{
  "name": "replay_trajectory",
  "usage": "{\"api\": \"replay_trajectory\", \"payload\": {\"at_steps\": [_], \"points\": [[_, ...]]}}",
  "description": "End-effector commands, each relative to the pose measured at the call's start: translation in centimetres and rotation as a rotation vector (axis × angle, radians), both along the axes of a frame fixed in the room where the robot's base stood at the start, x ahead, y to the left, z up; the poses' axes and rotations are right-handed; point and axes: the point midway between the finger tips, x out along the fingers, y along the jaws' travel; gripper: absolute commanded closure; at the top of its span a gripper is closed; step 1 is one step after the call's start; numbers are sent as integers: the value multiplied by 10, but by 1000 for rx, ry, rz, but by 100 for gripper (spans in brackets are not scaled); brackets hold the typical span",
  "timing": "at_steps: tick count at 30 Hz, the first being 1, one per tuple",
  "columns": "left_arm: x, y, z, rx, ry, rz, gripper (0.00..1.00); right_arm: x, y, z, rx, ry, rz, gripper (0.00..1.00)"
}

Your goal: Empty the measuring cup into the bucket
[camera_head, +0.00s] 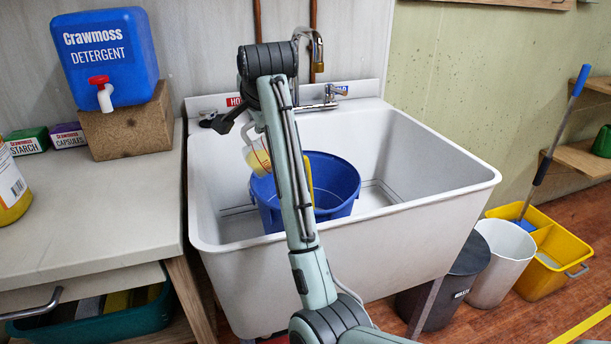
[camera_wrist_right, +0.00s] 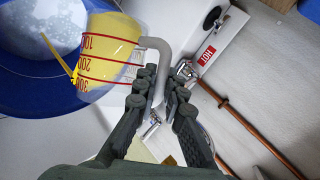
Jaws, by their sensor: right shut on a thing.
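The clear measuring cup (camera_wrist_right: 108,48) has red markings and yellow contents. It also shows in the head view (camera_head: 257,157), tilted, above the left side of the blue bucket (camera_head: 338,190). My right gripper (camera_wrist_right: 163,78) is shut on the cup's grey handle; in the head view my arm partly hides it (camera_head: 243,125). The bucket stands in the sink and also shows in the wrist view (camera_wrist_right: 70,12), with pale, cloudy contents. A yellow strip shows at the bucket behind my arm; I cannot tell what it is. My left gripper is not in view.
The white sink (camera_head: 440,190) has a faucet (camera_head: 318,50) close behind my arm. A counter (camera_head: 100,210) at left bears a blue detergent jug (camera_head: 107,60) on a wooden block (camera_head: 125,125). Bins and a yellow mop bucket (camera_head: 550,262) stand at right.

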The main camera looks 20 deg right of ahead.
Motion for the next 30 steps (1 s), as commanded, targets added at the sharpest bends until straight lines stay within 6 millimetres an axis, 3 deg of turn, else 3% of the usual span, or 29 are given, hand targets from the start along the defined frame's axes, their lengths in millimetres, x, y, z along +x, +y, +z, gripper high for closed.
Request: {"api": "replay_trajectory", "payload": {"at_steps": [30], "points": [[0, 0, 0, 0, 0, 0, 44, -3, -16, -2, 169, -26, 0, 100]]}}
